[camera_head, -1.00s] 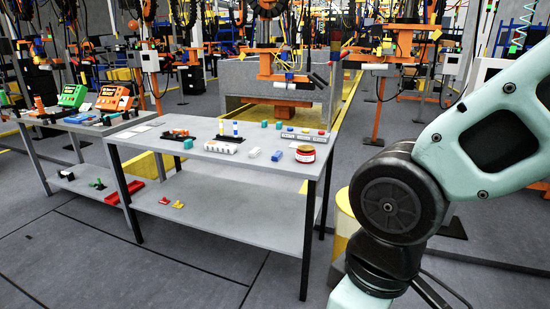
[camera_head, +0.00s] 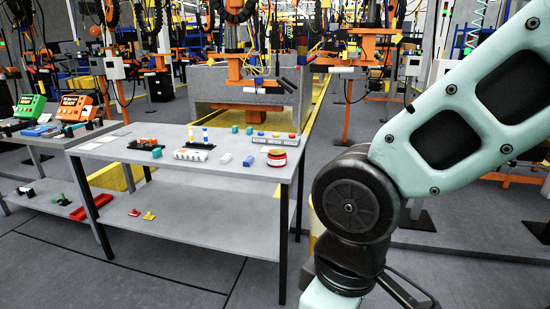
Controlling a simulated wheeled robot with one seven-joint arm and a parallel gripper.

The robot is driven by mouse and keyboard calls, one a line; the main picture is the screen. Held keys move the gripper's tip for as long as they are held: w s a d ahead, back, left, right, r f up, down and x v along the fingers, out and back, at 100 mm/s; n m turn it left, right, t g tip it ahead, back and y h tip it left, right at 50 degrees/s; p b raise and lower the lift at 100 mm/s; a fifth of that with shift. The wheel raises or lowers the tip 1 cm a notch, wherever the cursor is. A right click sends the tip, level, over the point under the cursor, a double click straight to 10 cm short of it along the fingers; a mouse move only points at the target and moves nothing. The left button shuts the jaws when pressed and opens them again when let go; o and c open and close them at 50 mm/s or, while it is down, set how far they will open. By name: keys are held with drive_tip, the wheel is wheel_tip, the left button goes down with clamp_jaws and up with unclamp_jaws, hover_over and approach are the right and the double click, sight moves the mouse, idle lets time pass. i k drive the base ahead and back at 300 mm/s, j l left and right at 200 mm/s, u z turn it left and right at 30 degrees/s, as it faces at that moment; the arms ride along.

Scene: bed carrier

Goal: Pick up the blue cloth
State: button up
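A small flat blue item (camera_head: 38,130) lies on the left table (camera_head: 62,141), in front of a green device and an orange device. It may be the blue cloth, but it is too small to be sure. My arm (camera_head: 440,125) fills the right side of the head view. My gripper is out of the picture, so its state does not show.
The nearer table also holds a red jar (camera_head: 277,158), a white block (camera_head: 194,154) and a button box (camera_head: 276,139). Its lower shelf (camera_head: 200,222) holds small red and yellow pieces. A red tray (camera_head: 90,206) lies left. Grey floor is open in front.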

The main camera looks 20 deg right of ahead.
sight(249, 162)
drive_tip(key=i+j+z, duration=0.15)
drive_tip(key=i+j, duration=0.15)
drive_tip(key=i, duration=0.15)
drive_tip(key=i+j+z, duration=0.2)
drive_tip(key=i+j, duration=0.15)
drive_tip(key=i+j+z, duration=0.15)
drive_tip(key=i+j, duration=0.25)
drive_tip(key=i+j+z, duration=0.15)
drive_tip(key=i+j, duration=0.25)
drive_tip(key=i+j+z, duration=0.2)
drive_tip(key=j, duration=0.3)
drive_tip(key=i+j+z, duration=0.15)
drive_tip(key=i+j, duration=0.25)
drive_tip(key=j, duration=0.15)
